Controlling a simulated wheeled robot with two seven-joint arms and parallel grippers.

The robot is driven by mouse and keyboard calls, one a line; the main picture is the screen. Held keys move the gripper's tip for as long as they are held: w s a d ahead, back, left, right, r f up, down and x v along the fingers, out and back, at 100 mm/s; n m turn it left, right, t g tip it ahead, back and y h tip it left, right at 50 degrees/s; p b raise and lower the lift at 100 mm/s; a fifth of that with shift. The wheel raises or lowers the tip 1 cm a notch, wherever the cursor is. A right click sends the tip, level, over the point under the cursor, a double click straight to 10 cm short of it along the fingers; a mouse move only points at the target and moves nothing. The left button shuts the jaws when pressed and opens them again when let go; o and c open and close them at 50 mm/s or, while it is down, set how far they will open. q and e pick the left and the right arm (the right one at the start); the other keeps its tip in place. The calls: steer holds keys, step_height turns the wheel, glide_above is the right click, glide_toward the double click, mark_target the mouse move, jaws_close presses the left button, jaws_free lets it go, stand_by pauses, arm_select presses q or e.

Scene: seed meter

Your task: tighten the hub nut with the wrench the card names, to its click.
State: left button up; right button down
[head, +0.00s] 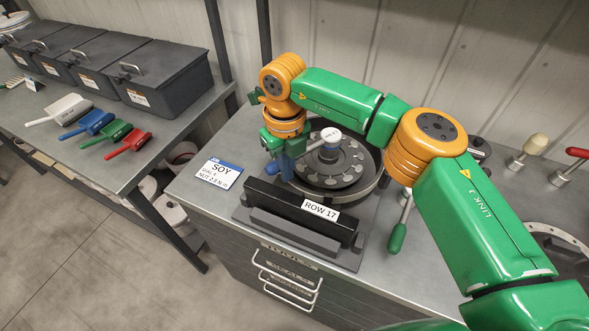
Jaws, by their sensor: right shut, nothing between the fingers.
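The seed meter (367,188) stands on the grey bench with a round plate of several discs. My right gripper (286,172) points down at the left edge of the meter, beside the wrench's handle side. It is shut with nothing in it; a blue part shows at its fingertips, and I cannot tell whether it touches the wrench. The card (219,173) left of the meter reads SOY and a nut torque, seemingly 2.0 N m. My left gripper is out of view.
A black block labelled ROW 17 (287,201) stands in front of the meter. A green-handled tool (397,238) lies right of it. Cream (536,144) and red (577,152) knobbed handles stand at right. Scoops (90,121) and lidded bins (168,63) fill the left table.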

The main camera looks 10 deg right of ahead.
steer(key=shift+w+a+r, duration=0.1)
steer(key=shift+w+a, duration=0.05)
steer(key=shift+w+r+p, duration=0.15)
steer(key=shift+w+p, duration=0.25)
steer(key=shift+w, duration=0.15)
steer(key=shift+w+p, duration=0.3)
steer(key=shift+w, duration=0.1)
steer(key=shift+d, duration=0.2)
steer(key=shift+w, duration=0.1)
steer(key=shift+d, duration=0.1)
